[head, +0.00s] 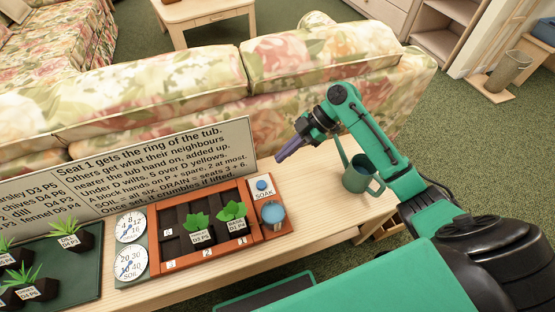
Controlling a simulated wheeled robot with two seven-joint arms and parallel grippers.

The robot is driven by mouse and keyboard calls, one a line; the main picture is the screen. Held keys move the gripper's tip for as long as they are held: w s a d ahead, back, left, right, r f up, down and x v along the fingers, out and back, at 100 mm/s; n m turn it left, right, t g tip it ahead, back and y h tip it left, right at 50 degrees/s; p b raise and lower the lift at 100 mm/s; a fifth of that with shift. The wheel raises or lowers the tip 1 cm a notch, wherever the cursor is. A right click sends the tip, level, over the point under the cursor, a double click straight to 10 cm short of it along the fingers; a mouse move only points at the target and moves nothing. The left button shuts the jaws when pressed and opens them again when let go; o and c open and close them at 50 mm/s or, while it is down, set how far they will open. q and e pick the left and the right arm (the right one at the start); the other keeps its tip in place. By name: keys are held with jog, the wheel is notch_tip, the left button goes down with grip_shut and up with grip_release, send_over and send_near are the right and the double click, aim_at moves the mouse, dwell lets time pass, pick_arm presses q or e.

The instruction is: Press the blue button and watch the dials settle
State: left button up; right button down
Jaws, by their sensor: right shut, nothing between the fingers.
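The blue button (262,185) is a small round cap above the label SOAK, on an orange-brown panel at the right end of the planter. Two white round dials (130,227) with dark numbers stand at the planter's left; the lower dial (131,262) is marked SOIL. The needle readings are too small to tell. My right gripper (281,157) is shut and empty, with its purple fingers pointing left and down. In the picture it is above and right of the blue button, apart from it. My left gripper is not in view.
The orange planter (200,262) holds two potted plants (232,216). A teal watering can (361,176) stands close to my right arm. A sign (150,165) stands behind. More pots (70,238) sit on a green tray.

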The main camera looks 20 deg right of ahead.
send_over(257, 186)
jog(key=d, duration=0.3)
notch_tip(257, 186, down, 6)
jog(key=shift+r, duration=0.25)
notch_tip(257, 186, down, 3)
jog(key=shift+b, duration=0.35)
jog(key=shift+f, duration=0.55)
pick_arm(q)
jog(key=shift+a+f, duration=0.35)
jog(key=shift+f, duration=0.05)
